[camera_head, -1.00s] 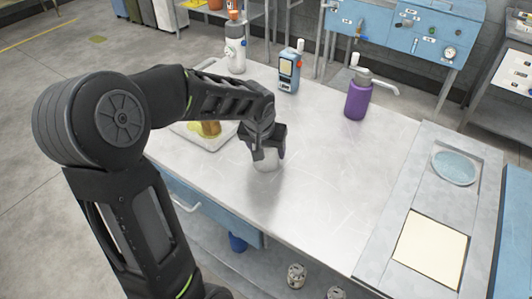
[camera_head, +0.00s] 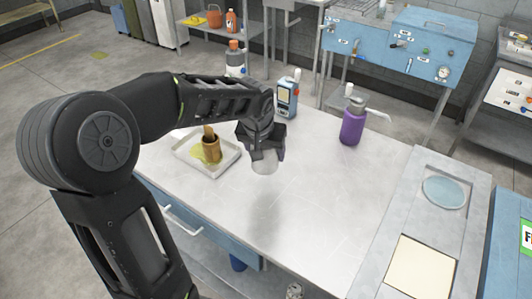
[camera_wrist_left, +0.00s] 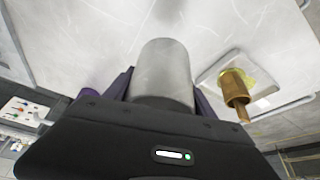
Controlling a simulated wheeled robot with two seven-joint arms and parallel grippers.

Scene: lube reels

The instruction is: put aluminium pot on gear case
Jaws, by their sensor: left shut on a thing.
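The aluminium pot (camera_head: 264,163) is a small plain silver-grey cylinder. My left gripper (camera_head: 262,150) is shut on it and holds it above the metal table, with a soft shadow on the tabletop below. In the left wrist view the pot (camera_wrist_left: 165,70) sits between the two fingers (camera_wrist_left: 163,92). I cannot make out a gear case for certain in these frames. My right gripper is not in view.
A white tray (camera_head: 184,155) with a brass-coloured cup (camera_head: 212,150) and yellow liquid lies left of the gripper. A blue handheld device (camera_head: 287,98) and a purple pump bottle (camera_head: 351,125) stand behind. The tabletop's middle and front are clear.

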